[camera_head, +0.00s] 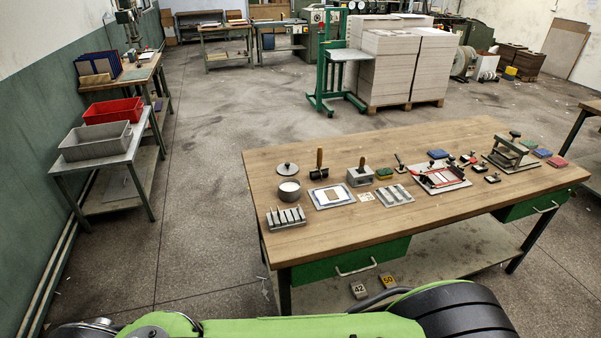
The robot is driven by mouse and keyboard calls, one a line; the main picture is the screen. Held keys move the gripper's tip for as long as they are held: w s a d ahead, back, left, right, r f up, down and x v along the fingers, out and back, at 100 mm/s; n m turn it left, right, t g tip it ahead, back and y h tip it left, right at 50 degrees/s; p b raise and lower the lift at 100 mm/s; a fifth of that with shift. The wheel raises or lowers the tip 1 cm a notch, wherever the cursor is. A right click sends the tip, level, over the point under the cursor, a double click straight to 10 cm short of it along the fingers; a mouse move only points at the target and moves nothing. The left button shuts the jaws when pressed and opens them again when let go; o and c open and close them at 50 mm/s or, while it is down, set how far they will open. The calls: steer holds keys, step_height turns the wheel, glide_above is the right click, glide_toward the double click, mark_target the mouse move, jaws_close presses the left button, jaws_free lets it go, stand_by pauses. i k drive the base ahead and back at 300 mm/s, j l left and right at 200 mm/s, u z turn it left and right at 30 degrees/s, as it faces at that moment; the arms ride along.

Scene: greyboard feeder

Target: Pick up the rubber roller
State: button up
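A tool with an upright wooden handle and a dark, wide lower part, which looks like the rubber roller (319,173), stands near the back left of the wooden workbench (330,238). It is small in the picture, so its lower part is hard to make out. A pale-framed flat plate (332,196) lies just in front of it, and a round pot (289,190) stands to its left. My gripper is not in view; only green and black parts of my own body show along the bottom edge, apart from the bench.
A grey box with a handled tool (360,177) stands right of the roller. Metal racks (286,217) stand in front, and a red-edged frame (440,177) and a press (510,151) farther right. The bench's front strip is clear. Open floor (205,190) lies left.

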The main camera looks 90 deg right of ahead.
mark_target(318, 173)
steer(key=i+l+z, duration=0.1)
steer(key=i+z, duration=0.6)
steer(key=z, duration=0.15)
steer(key=i+j+z, duration=0.15)
steer(key=i+z, duration=0.3)
steer(key=i+l+z, duration=0.25)
steer(key=z, duration=0.2)
steer(key=i+z, duration=1.15)
steer(key=z, duration=0.25)
steer(key=i+j+z, duration=0.3)
steer(key=z, duration=0.15)
steer(key=i+l+z, duration=0.15)
steer(key=z, duration=0.25)
steer(key=i+z, duration=0.25)
steer(key=z, duration=0.15)
steer(key=i+z, duration=0.2)
steer(key=z, duration=0.2)
steer(key=i+z, duration=0.25)
steer(key=z, duration=0.15)
